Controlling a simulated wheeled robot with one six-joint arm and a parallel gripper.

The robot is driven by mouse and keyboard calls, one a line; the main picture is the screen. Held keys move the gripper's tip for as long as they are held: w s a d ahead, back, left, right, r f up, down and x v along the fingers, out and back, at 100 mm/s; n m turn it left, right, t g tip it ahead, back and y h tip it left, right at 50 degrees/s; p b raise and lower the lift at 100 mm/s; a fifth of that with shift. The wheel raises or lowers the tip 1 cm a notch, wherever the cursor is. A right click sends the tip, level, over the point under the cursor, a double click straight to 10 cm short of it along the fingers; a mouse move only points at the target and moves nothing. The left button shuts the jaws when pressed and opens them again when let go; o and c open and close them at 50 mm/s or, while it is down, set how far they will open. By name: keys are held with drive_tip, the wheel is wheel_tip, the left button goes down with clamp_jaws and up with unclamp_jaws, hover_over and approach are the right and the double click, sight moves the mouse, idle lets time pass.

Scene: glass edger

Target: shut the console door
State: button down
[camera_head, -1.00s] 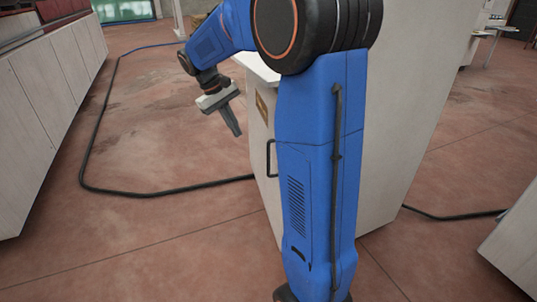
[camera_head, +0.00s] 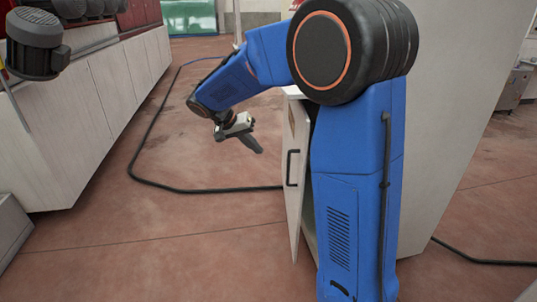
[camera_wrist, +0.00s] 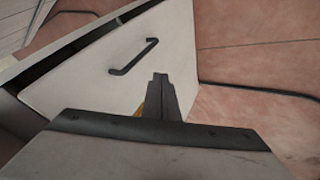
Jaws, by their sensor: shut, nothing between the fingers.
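The console door (camera_head: 297,190) is a pale panel with a black bar handle (camera_head: 291,168), on the white console (camera_head: 450,110). It stands ajar, with a dark gap between it and the console body. My gripper (camera_head: 259,149) is shut and empty, to the left of the door's upper part in the head view, pointing down and right. In the wrist view the fingers (camera_wrist: 160,80) overlap the door face (camera_wrist: 100,88) below and right of the handle (camera_wrist: 134,56). I cannot tell whether they touch it. My arm hides part of the console front.
A black cable (camera_head: 220,190) runs over the reddish floor (camera_head: 120,250). A long pale cabinet row (camera_head: 100,100) with a dark motor (camera_head: 35,45) stands at left. Open floor lies between that row and the console.

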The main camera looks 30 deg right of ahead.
drive_tip(key=s+d+f, duration=0.2)
drive_tip(key=d+f, duration=0.5)
drive_tip(key=d, duration=0.1)
drive_tip(key=shift+d, duration=0.25)
drive_tip(key=shift+s+d+f, duration=0.1)
drive_tip(key=shift+s, duration=0.05)
